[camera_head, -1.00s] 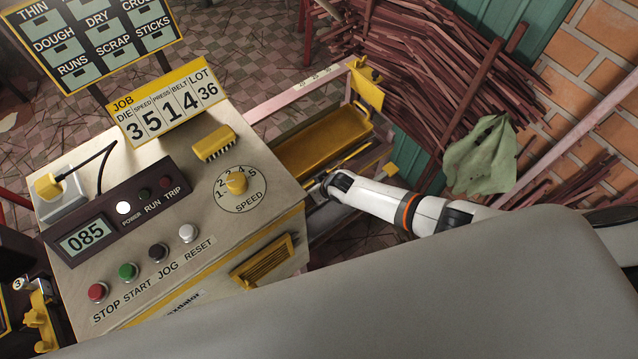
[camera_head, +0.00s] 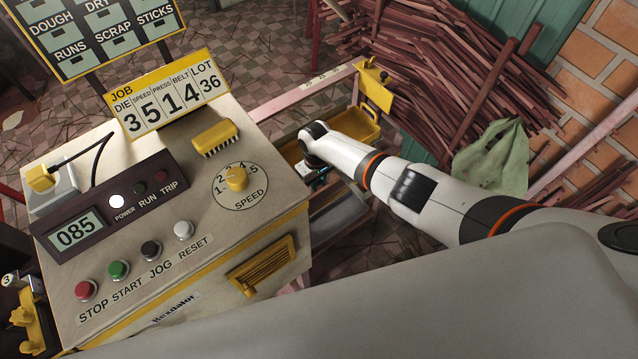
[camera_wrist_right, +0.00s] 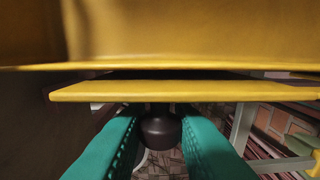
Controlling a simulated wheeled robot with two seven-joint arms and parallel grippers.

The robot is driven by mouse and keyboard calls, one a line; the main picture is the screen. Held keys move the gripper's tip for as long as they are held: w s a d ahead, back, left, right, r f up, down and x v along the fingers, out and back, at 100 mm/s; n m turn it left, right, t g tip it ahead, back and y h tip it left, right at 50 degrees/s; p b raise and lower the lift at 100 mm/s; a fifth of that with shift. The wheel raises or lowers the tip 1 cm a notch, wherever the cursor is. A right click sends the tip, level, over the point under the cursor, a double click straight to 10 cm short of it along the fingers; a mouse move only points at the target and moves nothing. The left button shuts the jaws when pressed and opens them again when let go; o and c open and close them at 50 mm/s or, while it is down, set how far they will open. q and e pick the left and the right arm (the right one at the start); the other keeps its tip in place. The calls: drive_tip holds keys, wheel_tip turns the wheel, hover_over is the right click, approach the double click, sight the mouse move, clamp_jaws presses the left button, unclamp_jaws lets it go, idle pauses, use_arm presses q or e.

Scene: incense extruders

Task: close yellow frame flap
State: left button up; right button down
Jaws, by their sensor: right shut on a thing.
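A yellow frame (camera_head: 362,126) stands beyond the control cabinet in the head view, partly covered by my right arm. In the right wrist view a large yellow wall (camera_wrist_right: 190,35) fills the top, and a thin yellow flap (camera_wrist_right: 190,91) sits just below it with a dark gap between. A dark round knob (camera_wrist_right: 160,131) is under the flap's edge, between my teal right fingers (camera_wrist_right: 160,145). My right gripper (camera_head: 318,181) is shut on this knob, beside the cabinet's right side. How far the flap stands open is hard to tell. My left gripper is out of view.
The beige cabinet (camera_head: 215,205) with buttons and a dial stands close left of my right gripper. A pink rail (camera_head: 305,93) and a yellow plate (camera_head: 374,88) lie behind the frame. Bundled red-brown sticks (camera_head: 440,70) and a green cloth (camera_head: 493,158) are at the right.

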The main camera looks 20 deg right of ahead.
idle(0.4)
drive_tip(key=c, duration=1.3)
unclamp_jaws()
drive_tip(key=shift+f, duration=0.1)
drive_tip(key=r, duration=0.4)
drive_tip(key=r+p, duration=0.1)
drive_tip(key=r, duration=0.3)
drive_tip(key=r+p, duration=0.1)
drive_tip(key=r, duration=0.3)
drive_tip(key=shift+w+a, duration=0.1)
drive_tip(key=shift+w, duration=0.25)
